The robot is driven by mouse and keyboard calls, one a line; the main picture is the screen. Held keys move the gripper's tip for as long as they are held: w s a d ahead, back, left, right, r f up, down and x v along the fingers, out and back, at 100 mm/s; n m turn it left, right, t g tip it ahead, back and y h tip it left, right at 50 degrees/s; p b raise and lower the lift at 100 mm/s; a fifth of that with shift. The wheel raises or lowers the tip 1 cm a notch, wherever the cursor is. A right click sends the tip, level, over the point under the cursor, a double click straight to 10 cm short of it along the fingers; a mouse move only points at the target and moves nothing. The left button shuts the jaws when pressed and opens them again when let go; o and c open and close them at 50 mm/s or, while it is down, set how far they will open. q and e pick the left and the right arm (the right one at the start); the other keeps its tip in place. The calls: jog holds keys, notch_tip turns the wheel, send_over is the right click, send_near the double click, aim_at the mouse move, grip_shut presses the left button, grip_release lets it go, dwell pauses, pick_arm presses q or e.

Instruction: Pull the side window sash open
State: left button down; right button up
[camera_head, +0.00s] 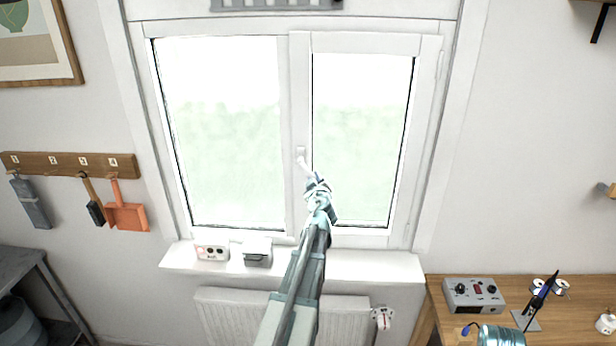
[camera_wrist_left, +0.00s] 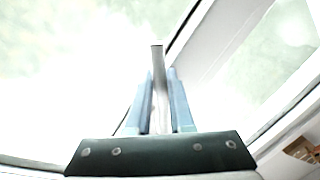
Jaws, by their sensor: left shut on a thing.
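The white side sash (camera_head: 428,75) is the right-hand half of the window, with a tall pane. Its white handle (camera_head: 301,155) sits on the sash's left upright, its lever slanting down to the right. My left gripper (camera_head: 315,183) is shut on the lower part of the lever. In the left wrist view, the pale handle (camera_wrist_left: 158,70) stands between the two blue fingers of my left gripper (camera_wrist_left: 162,85). I cannot tell whether there is a gap between sash and frame. My right gripper is not in view.
A white sill (camera_head: 378,265) below the window bears a small box with round marks (camera_head: 211,252) and a grey-topped holder (camera_head: 258,254). A radiator (camera_head: 225,310) is underneath. A wooden desk (camera_head: 590,290) with a grey control box (camera_head: 473,294) stands at right.

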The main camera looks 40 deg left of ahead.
pick_arm(q)
jog(key=r+n+p, duration=0.1)
jog(key=d+n+p, duration=0.1)
jog(key=w+r+n+h+p, duration=0.1)
jog(key=shift+d+r+n, duration=0.3)
jog(key=shift+r+n, duration=0.05)
jog(key=shift+n, duration=0.05)
jog(key=n, duration=0.1)
jog(key=r+p, duration=0.1)
jog(key=n+p, duration=0.1)
jog(key=shift+w+d+r+n+h, duration=0.25)
jog(key=shift+r+n+h, duration=0.05)
jog(key=shift+r+h, duration=0.1)
jog(key=shift+d+r+n+t+p, duration=0.1)
jog(key=shift+r+n+t+p, duration=0.25)
jog(key=shift+n+p, duration=0.35)
jog(key=shift+h, duration=0.3)
